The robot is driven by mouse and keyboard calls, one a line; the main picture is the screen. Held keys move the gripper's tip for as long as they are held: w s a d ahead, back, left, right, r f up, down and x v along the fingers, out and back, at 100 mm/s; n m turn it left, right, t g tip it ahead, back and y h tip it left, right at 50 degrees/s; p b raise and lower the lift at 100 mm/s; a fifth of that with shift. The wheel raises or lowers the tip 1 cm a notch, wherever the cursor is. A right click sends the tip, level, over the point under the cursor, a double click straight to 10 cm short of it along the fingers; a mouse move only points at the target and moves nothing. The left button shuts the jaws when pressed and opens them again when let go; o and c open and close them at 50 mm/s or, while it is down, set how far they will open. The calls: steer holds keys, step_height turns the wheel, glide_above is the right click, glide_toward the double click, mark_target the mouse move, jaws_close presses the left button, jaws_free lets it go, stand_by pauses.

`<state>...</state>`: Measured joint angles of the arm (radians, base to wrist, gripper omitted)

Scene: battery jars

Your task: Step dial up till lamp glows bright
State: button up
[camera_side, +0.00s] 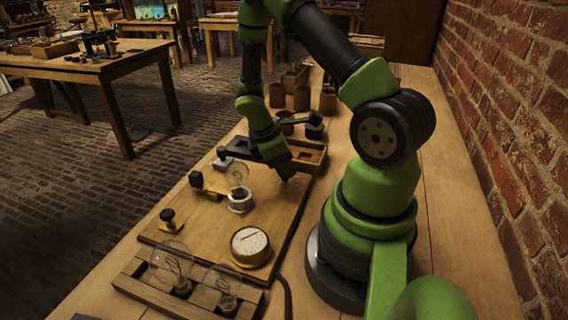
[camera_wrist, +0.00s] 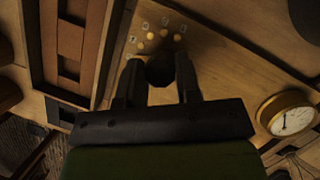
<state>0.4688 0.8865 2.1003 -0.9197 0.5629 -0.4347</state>
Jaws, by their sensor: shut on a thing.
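The dial's dark round knob (camera_wrist: 160,70) sits between the two fingers of my gripper (camera_wrist: 160,85) in the wrist view, and the fingers are shut on it. Several brass studs (camera_wrist: 164,38) with small pale number tags lie in an arc just beyond the knob. In the side view my gripper (camera_side: 286,172) is low over the board, and my arm hides the dial. The lamp (camera_side: 237,174) is a clear glass bulb upright in a white socket (camera_side: 240,201), left of my gripper. I see no bright glow in it.
A round brass meter (camera_side: 250,244) stands on the wooden board (camera_side: 205,232), nearer the camera. A rack (camera_side: 141,284) with clear bulbs lies at the front. Dark-knobbed terminals (camera_side: 168,217) stand at left. A wooden tray (camera_side: 314,153) and brown jars (camera_side: 302,98) are behind.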

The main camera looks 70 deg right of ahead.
steer(key=shift+m+g+y, duration=0.25)
steer(key=shift+m+y, duration=0.25)
steer(key=shift+m, duration=0.9)
steer(key=shift+m+g+y, duration=0.25)
steer(key=shift+m+y, duration=0.25)
steer(key=shift+m, duration=0.9)
steer(key=o, duration=0.9)
steer(key=shift+d, duration=0.1)
steer(key=shift+r, duration=0.1)
steer(key=v, duration=1)
steer(key=shift+s, duration=0.1)
